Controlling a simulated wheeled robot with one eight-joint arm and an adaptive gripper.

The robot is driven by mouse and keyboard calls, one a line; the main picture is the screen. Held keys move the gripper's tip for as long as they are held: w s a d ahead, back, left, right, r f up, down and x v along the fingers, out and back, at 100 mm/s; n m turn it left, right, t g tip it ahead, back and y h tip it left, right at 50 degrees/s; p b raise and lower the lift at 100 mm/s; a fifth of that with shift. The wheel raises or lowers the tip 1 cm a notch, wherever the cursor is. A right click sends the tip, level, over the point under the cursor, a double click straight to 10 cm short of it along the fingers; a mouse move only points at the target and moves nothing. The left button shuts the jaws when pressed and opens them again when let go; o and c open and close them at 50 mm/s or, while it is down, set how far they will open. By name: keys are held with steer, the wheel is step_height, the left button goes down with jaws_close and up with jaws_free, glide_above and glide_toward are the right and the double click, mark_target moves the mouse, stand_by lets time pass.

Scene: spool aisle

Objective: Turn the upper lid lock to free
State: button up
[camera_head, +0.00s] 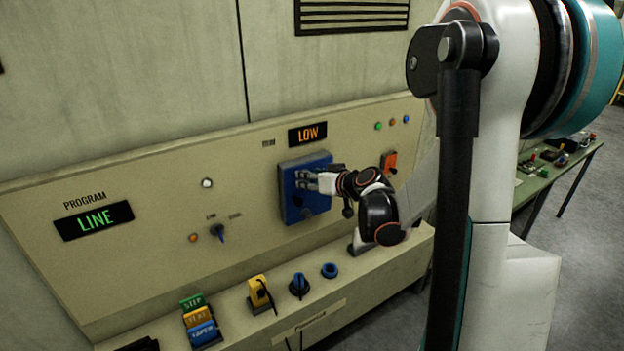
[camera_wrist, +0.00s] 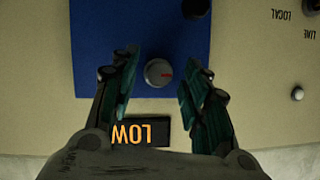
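The blue lid (camera_head: 290,207) is on the sloped panel, below an orange LOW display (camera_head: 307,134). In the wrist view, which is upside down, the blue lid (camera_wrist: 105,30) fills the upper middle. My gripper (camera_wrist: 161,60) is open, one finger on each side of the lock, with gaps on both sides. Contact depth cannot be told. In the head view my gripper (camera_head: 310,181) is in front of the lid's upper part and hides the upper lock.
A second, dark knob (camera_wrist: 195,8) is on the lid at the wrist view's top edge. An orange switch (camera_head: 389,161) is to the right. Several controls stand on the ledge below.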

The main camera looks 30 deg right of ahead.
jaws_close()
steer(key=shift+b, duration=0.35)
steer(key=shift+d+f+m+t+y+b, duration=0.15)
steer(key=shift+m+t+y+b, duration=0.7)
steer(key=shift+m+b, duration=1.5)
steer(key=shift+d+f+m+t+y+b, duration=0.15)
steer(key=shift+m+t+y+b, duration=0.25)
steer(key=shift+m+y+b, duration=1.35)
steer(key=shift+f+m+t+y+b, duration=0.2)
steer(key=shift+m+t+y+b, duration=0.35)
steer(key=shift+m+b, duration=2.35)
